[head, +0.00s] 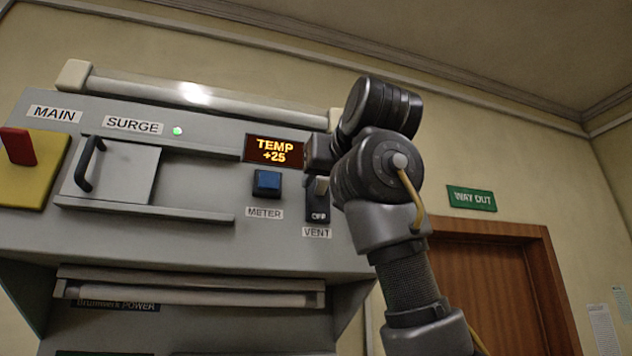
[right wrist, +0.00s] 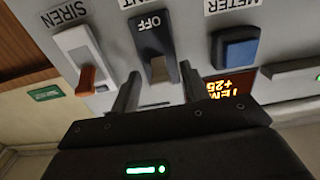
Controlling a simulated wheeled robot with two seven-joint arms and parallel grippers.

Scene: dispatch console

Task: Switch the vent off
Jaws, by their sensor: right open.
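The vent switch (head: 316,208) is a dark plate above the VENT label, with OFF marked at its lower end. Its pale lever (head: 321,186) sits at the end away from the OFF mark. In the right wrist view, which is turned upside down, the switch plate (right wrist: 148,38) and its lever (right wrist: 158,69) show clearly. My right gripper (right wrist: 159,78) is open, with one finger on each side of the lever's end; I cannot tell if either touches it. In the head view the right gripper (head: 320,160) is just above the switch, its fingers mostly hidden. My left gripper is not in view.
The blue METER button (head: 267,183) and the TEMP display (head: 274,151) are left of the switch. A SIREN switch (right wrist: 76,52) with an orange lever is close beside it. Farther left are the SURGE cover (head: 117,170) and red MAIN handle (head: 18,146).

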